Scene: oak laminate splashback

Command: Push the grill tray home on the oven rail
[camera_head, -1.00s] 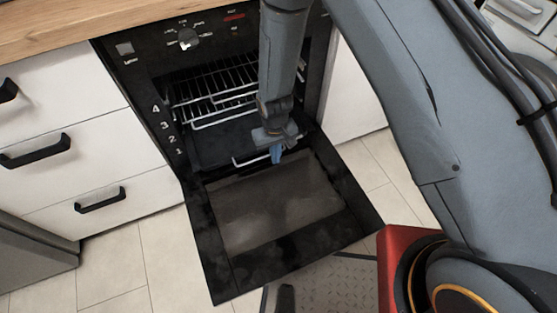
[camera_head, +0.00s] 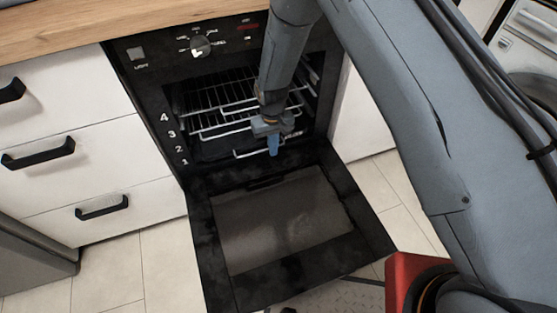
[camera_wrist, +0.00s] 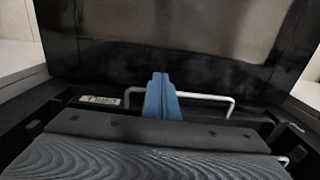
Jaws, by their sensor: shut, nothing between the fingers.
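The grill tray (camera_head: 219,150) is a dark pan low inside the open oven, beside the lower rail numbers. Its pale wire handle (camera_head: 251,153) sticks out at the front, just inside the oven mouth. The handle also shows in the wrist view (camera_wrist: 214,97), behind and to both sides of the fingers. My gripper (camera_head: 273,152) is at the handle, pointing down, with its blue fingers shut and empty. In the wrist view the shut fingers (camera_wrist: 162,93) stand in front of the handle bar; I cannot tell whether they touch it. My arm hides the tray's right part.
Wire racks (camera_head: 222,92) fill the oven above the tray. The oven door (camera_head: 285,220) lies open below the mouth. White drawers (camera_head: 70,150) with black handles stand at left, and a white panel (camera_head: 362,115) at right. The space above the door is clear apart from my arm.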

